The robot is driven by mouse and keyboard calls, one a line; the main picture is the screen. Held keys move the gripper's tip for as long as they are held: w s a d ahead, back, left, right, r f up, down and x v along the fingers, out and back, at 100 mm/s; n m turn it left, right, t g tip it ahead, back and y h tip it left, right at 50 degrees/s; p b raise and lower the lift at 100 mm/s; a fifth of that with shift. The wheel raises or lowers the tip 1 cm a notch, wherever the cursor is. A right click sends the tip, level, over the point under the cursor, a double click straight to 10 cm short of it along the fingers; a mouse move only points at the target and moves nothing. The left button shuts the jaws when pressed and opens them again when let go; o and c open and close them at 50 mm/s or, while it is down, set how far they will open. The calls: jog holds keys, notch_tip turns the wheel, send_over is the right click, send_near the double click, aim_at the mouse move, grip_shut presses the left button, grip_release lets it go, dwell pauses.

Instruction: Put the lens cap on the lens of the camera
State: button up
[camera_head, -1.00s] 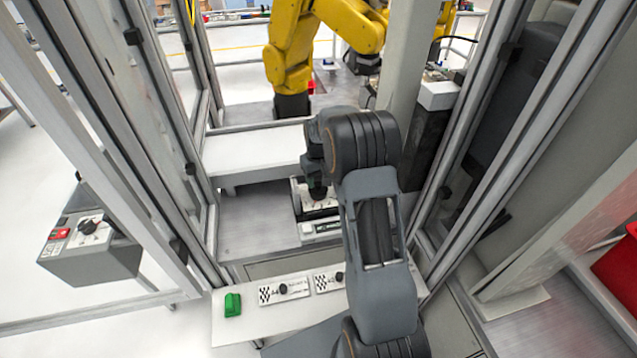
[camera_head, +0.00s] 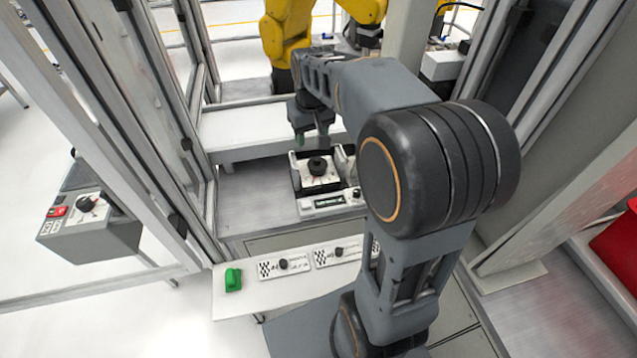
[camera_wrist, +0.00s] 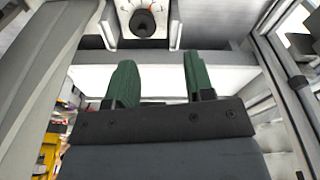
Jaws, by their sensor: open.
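A black round, cup-like piece (camera_head: 318,166) stands on the white marked plate of a small device on the grey bench. It also shows in the wrist view (camera_wrist: 142,22), beyond my fingertips. I cannot tell whether it is the lens, the cap, or both together. My gripper (camera_head: 312,138) is open and empty, above and just behind the device in the head view. In the wrist view its two green fingers (camera_wrist: 157,66) are spread apart, with nothing between them. No separate camera or lens cap can be made out for certain.
A white front shelf holds a green block (camera_head: 233,279) and two checkered plates with black knobs (camera_head: 283,265) (camera_head: 339,252). A white ledge (camera_head: 240,135) lies behind the bench. Frame posts stand on both sides. A yellow arm (camera_head: 285,40) is at the back.

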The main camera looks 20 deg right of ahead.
jog(key=s+a+t, duration=0.1)
jog(key=s+a, duration=0.1)
jog(key=s, duration=0.6)
jog(key=s+a+f+t, duration=0.1)
jog(key=s+a, duration=0.2)
jog(key=s, duration=0.4)
jog(key=shift+s+f+t, duration=0.25)
jog(key=shift+s+t, duration=0.15)
jog(key=shift+a, duration=0.1)
